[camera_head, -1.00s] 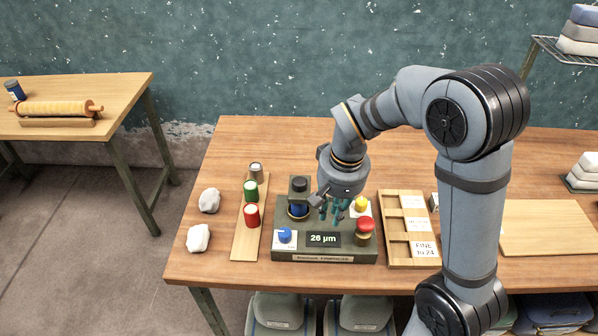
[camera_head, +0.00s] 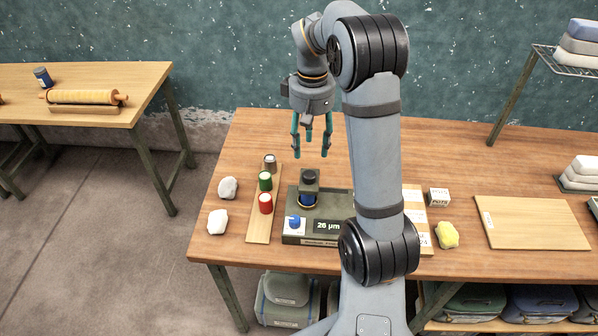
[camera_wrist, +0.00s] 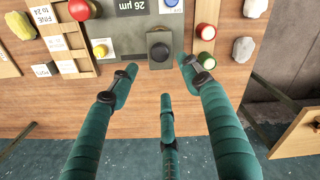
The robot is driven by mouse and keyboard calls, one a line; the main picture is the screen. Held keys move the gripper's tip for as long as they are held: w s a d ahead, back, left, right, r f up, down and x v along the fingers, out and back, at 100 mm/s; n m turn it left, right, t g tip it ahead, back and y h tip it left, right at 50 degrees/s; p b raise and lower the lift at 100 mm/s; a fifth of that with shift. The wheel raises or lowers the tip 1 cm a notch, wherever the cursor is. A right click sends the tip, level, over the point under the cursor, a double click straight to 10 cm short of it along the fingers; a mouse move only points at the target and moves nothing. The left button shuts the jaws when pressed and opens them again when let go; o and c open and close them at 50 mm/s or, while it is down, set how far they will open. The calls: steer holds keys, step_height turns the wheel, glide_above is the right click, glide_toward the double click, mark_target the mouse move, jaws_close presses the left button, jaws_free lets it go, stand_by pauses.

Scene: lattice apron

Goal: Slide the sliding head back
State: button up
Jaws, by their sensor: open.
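The tester (camera_head: 325,240) is a dark grey-green box near the table's front, with a display reading 26 µm. Its sliding head (camera_head: 310,178) is a dark block with a black round top, at the tester's back left above a blue cylinder (camera_head: 307,201). The head also shows in the wrist view (camera_wrist: 160,52), just beyond the fingertips. My gripper (camera_head: 311,150) is open and empty, raised above and behind the head and not touching it. In the wrist view its three teal fingers (camera_wrist: 160,76) are spread. My arm hides the tester's right part in the head view.
Left of the tester, a wooden strip holds a grey, a green and a red can (camera_head: 265,204); two white lumps (camera_head: 217,221) lie beyond. A blue knob (camera_head: 294,223) sits in front of the head. A yellow button (camera_wrist: 100,50) and red button (camera_wrist: 80,9) are on the tester.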

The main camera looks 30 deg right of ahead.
mark_target(309, 174)
steer(key=shift+n, duration=0.6)
step_height(309, 174, down, 10)
steer(key=shift+s+a+f+p, duration=0.1)
steer(key=shift+f+p, duration=0.1)
steer(key=shift+p, duration=0.25)
steer(key=c, duration=1.1)
jaws_close()
